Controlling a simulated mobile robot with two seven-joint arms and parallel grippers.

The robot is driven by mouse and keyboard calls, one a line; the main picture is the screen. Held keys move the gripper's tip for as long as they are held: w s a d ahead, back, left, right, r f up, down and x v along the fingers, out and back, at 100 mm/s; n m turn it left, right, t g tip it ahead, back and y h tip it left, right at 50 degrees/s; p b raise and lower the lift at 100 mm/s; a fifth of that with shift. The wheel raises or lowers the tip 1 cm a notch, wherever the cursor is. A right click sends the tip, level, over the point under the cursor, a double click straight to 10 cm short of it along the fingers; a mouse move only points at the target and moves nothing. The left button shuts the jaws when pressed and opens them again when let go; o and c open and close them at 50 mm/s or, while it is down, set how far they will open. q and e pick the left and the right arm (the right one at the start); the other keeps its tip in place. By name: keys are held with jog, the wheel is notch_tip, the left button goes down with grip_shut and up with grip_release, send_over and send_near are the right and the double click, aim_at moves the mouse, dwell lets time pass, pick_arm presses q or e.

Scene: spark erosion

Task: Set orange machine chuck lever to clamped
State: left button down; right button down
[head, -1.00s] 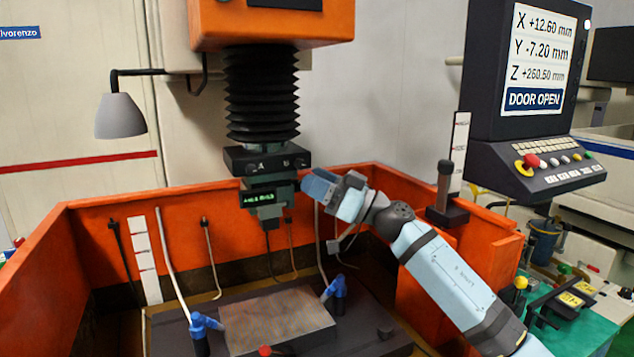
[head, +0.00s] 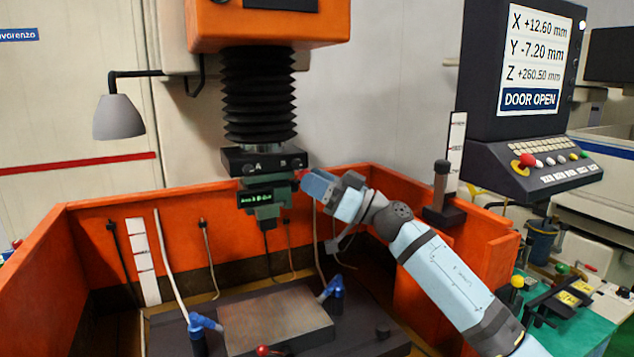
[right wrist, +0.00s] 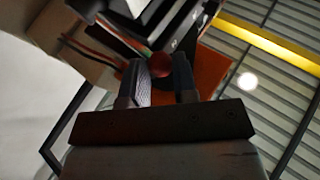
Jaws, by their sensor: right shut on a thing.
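The orange machine's head (head: 270,25) hangs above the tank, with a black bellows under it. Below the bellows is the dark chuck block (head: 262,160), marked A and B, with a small green display unit under it. The chuck lever's red ball knob (head: 299,174) shows at the right end of the block. My right gripper (head: 308,180) is at that end, coming in from the right. In the right wrist view the red knob (right wrist: 159,65) sits between the two fingers (right wrist: 160,80), which are shut on it. The lever's shaft is mostly hidden. My left gripper is out of view.
The orange tank walls (head: 400,190) surround a dark worktable with a metal plate (head: 275,320) and blue nozzles (head: 205,325). A control panel (head: 530,165) reading DOOR OPEN stands at the right. A grey lamp (head: 118,118) hangs at the left.

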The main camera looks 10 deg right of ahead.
jog(key=shift+f, duration=0.2)
jog(key=f+n+g+y+b, duration=0.1)
jog(key=n+b, duration=0.1)
jog(key=b, duration=0.1)
jog(key=f+n+g+y+b, duration=0.1)
jog(key=n+y+b, duration=0.1)
jog(key=b, duration=0.1)
jog(key=f+n+g+y+b, duration=0.1)
jog(key=n+g+b, duration=0.1)
jog(key=n+b, duration=0.1)
jog(key=shift+s+d+f, duration=0.1)
jog(key=shift+s+f, duration=0.1)
jog(key=shift+f, duration=0.05)
jog(key=shift+f+n+g+y+b, duration=0.1)
jog(key=shift+n+g+y+b, duration=0.2)
jog(key=shift+n+g+b, duration=0.15)
dwell(1.3)
